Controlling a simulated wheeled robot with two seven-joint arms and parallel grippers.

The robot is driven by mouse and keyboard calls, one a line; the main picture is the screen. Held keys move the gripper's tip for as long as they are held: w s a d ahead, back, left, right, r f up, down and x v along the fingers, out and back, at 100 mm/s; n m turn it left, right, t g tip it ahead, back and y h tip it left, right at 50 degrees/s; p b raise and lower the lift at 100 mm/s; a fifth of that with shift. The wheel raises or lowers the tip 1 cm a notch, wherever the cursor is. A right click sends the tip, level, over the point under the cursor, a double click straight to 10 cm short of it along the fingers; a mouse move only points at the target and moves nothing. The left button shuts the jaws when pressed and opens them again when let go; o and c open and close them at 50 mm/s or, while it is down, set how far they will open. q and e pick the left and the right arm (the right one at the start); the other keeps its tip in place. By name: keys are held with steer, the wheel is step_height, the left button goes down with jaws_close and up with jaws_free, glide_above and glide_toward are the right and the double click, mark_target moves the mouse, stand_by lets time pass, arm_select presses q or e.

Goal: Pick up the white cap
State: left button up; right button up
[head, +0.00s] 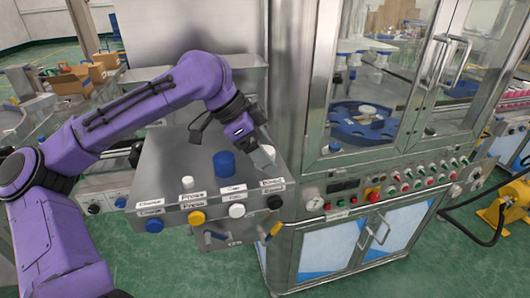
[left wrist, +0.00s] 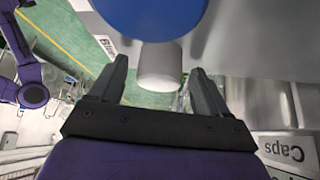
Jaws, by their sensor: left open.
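The white cap (left wrist: 160,66) is a short white cylinder in the left wrist view, between the two fingers of my left gripper (left wrist: 158,88), with a gap on each side. In the head view my left gripper (head: 262,158) is over the right part of the grey box top (head: 170,153), and a white piece (head: 268,151) shows at its fingers. The left gripper is open and holds nothing. Whether its fingers are level with the cap is hard to tell. Another white piece (head: 187,182) stands at the left on the box top. My right gripper is out of view.
A blue cylinder (head: 224,164) stands on the box just left of the gripper; blue also fills the wrist view's top (left wrist: 150,12). Coloured knobs, including a yellow one (head: 196,217), stick out in front. A steel machine cabinet (head: 350,248) stands close on the right.

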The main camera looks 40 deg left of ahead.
arm_select(q)
steer(key=c, duration=1.1)
steer(key=shift+r, duration=0.1)
